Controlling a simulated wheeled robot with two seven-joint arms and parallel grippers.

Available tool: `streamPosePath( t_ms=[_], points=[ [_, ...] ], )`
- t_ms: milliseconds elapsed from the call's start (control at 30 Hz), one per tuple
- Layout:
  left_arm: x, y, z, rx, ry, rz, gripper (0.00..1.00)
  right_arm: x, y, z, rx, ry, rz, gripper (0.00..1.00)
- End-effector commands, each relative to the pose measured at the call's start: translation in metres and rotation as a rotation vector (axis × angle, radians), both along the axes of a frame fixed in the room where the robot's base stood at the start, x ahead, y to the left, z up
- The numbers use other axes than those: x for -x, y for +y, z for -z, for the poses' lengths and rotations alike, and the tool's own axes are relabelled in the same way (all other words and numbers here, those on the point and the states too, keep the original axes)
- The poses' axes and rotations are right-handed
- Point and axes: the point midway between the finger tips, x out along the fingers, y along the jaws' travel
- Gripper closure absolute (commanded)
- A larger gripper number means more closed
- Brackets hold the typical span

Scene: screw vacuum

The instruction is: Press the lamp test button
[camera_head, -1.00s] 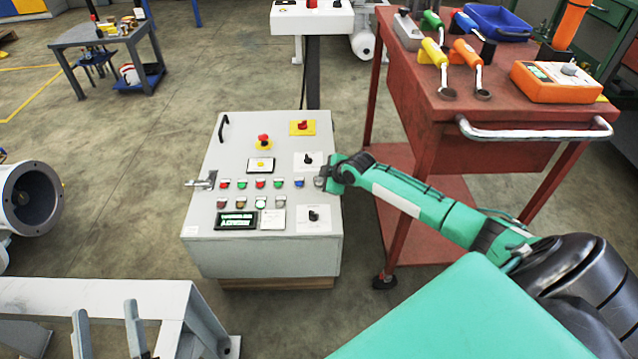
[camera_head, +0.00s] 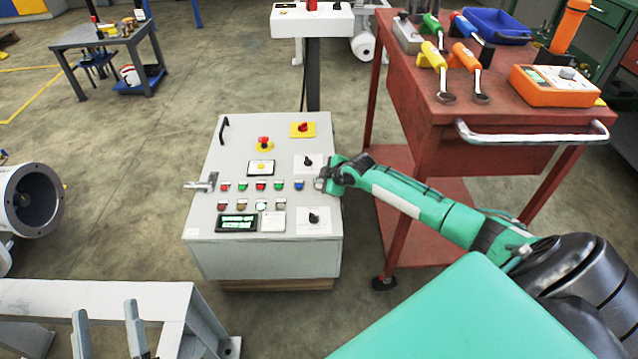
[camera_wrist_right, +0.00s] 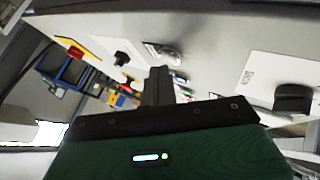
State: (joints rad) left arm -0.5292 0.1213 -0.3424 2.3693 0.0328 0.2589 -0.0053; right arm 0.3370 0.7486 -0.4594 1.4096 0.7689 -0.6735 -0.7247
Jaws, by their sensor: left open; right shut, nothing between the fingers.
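The grey control box (camera_head: 200,222) has a sloped face with two rows of small buttons, including a blue button (camera_head: 299,184) at the right end of the upper row. Which one is the lamp test button cannot be read. My right gripper (camera_head: 322,184) is at the right edge of the panel, just right of the blue button. In the right wrist view its shut fingers (camera_wrist_right: 158,86) point at the panel face and hold nothing; contact cannot be told. My left gripper (camera_head: 108,328) is open and empty at the lower left, away from the box.
The panel also has a red emergency button (camera_head: 263,142), black knobs (camera_head: 313,217), a yellow-backed red switch (camera_head: 303,128) and a lit green display (camera_head: 237,222). A red tool cart (camera_head: 440,128) stands close on the right. A grey frame (camera_head: 90,300) is at the lower left.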

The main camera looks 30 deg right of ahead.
Motion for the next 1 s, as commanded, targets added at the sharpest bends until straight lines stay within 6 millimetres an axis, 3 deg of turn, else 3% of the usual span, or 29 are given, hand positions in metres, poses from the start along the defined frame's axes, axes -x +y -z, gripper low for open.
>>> streamPosePath(
  t_ms=[500, 1000],
  points=[
    [0.000, 0.000, -0.010, 0.000, -0.001, -0.001, 0.42, 0.000, 0.000, -0.010, 0.000, -0.001, 0.000, 1.00],
    [0.000, 0.000, -0.055, -0.001, 0.000, 0.000, 0.42, -0.001, 0.000, -0.058, 0.000, -0.002, 0.001, 1.00]
  ],
)
